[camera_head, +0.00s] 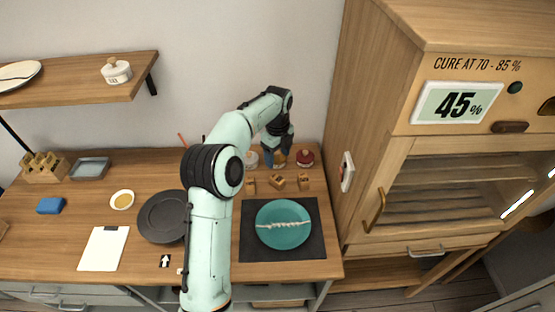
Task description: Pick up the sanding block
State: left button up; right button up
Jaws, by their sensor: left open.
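A small blue block (50,205) lies flat at the left of the wooden worktop; it may be the sanding block, but I cannot tell for sure. My left gripper (281,151) points down at the back right of the worktop, far from the blue block. It is open, close to a small jar (279,160) with a brownish top, and partly hides the things there. I cannot tell whether it touches the jar. My right gripper is not in view.
A teal plate (283,239) with a pale seam lies on a dark mat (318,252). Small wooden blocks (277,182) and a red-lidded jar (305,158) stand behind it. A dark round turntable (160,216), white clipboard (103,250) and grey tray (90,168) lie left. A tall wooden cabinet (400,150) bounds the right.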

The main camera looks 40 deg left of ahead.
aim_at(250, 182)
jog(key=k, duration=1.5)
